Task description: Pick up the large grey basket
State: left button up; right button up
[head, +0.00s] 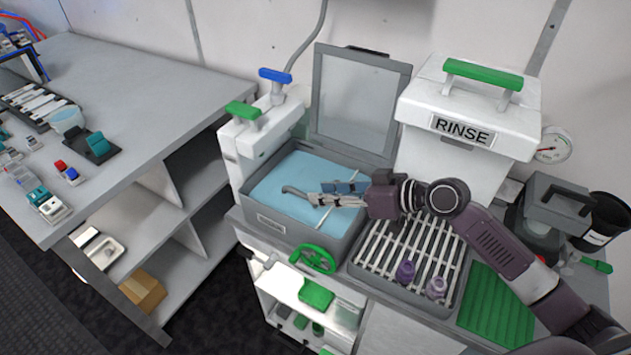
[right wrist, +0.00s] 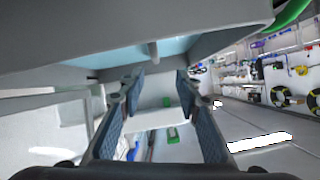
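My right gripper (head: 335,196) reaches in from the right over a grey basin (head: 290,222) of light blue liquid (head: 290,178). In the right wrist view its two fingers (right wrist: 158,82) stand apart, with no object clearly between them. A thin, curved grey bar (head: 292,190) shows just left of the fingertips in the head view; it may be a handle, and I cannot tell whether the gripper touches it. No whole grey basket can be made out; any part under the liquid or behind the gripper is hidden. My left gripper is not in view.
The basin's raised lid (head: 360,105) stands behind the gripper. A white RINSE unit (head: 468,110) stands at the back right.

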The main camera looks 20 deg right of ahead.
aim_at(304, 194)
jog(key=shift+w+a+f+g+p, duration=0.15)
jog(key=shift+w+f+g+p, duration=0.1)
jog(key=shift+f, duration=0.15)
jog(key=shift+w+a+f+g+p, duration=0.15)
jog(key=shift+w+f+p, duration=0.1)
jog(key=shift+f, duration=0.15)
jog(key=shift+w+a+f+p, duration=0.15)
jog(key=shift+w+a+p, duration=0.2)
jog(key=shift+a, duration=0.15)
jog(key=p+x, duration=0.1)
jog(key=x, duration=0.3)
jog(key=shift+w+d+p, duration=0.25)
jog(key=shift+p, duration=0.15)
jog(key=shift+w+a+f, duration=0.1)
jog(key=shift+a, duration=0.05)
jog(key=shift+f, duration=0.1)
grip_shut()
